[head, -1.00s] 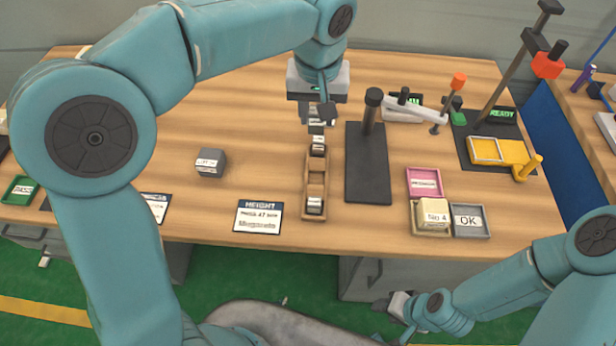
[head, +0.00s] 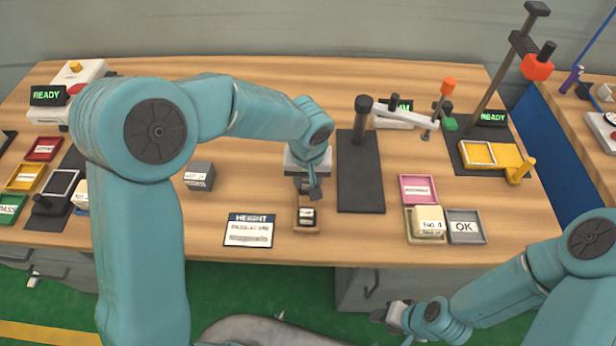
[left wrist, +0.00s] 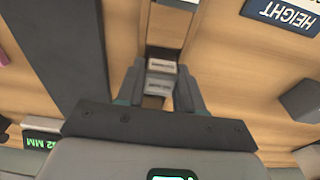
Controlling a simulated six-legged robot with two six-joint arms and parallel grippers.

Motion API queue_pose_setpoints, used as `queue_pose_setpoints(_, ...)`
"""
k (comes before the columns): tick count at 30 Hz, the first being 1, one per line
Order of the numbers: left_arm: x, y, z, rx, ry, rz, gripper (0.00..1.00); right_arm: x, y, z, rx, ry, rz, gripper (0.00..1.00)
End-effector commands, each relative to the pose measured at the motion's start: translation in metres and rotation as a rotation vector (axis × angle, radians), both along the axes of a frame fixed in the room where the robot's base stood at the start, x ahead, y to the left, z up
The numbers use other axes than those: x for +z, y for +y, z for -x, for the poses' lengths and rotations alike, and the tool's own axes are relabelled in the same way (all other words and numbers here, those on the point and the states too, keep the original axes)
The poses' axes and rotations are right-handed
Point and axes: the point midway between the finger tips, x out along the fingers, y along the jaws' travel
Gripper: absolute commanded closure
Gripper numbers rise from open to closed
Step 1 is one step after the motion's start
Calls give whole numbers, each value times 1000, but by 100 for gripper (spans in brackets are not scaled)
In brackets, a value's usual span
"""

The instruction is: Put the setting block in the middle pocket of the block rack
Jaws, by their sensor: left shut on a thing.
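The wooden block rack (head: 306,230) stands near the middle of the table, its long side running front to back. A dark block with a white label (head: 307,214) sits in its near pocket. My left gripper (head: 306,190) is low over the rack, behind that block, and hides the middle and far pockets in the head view. In the left wrist view, its fingers (left wrist: 160,90) are shut on the labelled setting block (left wrist: 160,68), over the wooden rack (left wrist: 165,27). I cannot tell whether it touches the pocket floor. My right gripper (head: 392,315) is low at the front, its jaws unclear.
A black gauge stand (head: 360,190) is close right of the rack. A grey block (head: 199,176) and a HEIGHT card (head: 248,231) lie left. A pink tray (head: 417,188), a tray with a No 4 block (head: 428,221) and an OK tray (head: 466,227) lie right.

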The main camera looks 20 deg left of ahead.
Motion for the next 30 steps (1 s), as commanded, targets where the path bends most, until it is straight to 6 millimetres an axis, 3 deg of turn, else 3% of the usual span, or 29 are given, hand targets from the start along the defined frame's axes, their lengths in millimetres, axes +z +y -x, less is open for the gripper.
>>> queue_pose_setpoints(10,-4,0,-1,1,-2,1,100,-6,0,0,0,0,0,53)
queue_pose_setpoints(11,-3,0,0,0,-1,1,54,-4,0,0,0,0,0,53)
queue_pose_setpoints(12,-2,0,0,0,-1,0,41,-4,0,0,0,0,0,53)
queue_pose_setpoints(13,-2,0,0,0,-1,0,38,-4,0,0,0,0,0,53)
queue_pose_setpoints(23,2,0,0,0,0,0,38,1,0,0,0,0,0,53)
queue_pose_setpoints(26,13,-1,0,2,-5,1,38,1,0,0,0,0,0,53)
queue_pose_setpoints(30,45,-2,3,2,-7,1,38,2,0,0,0,0,0,53)
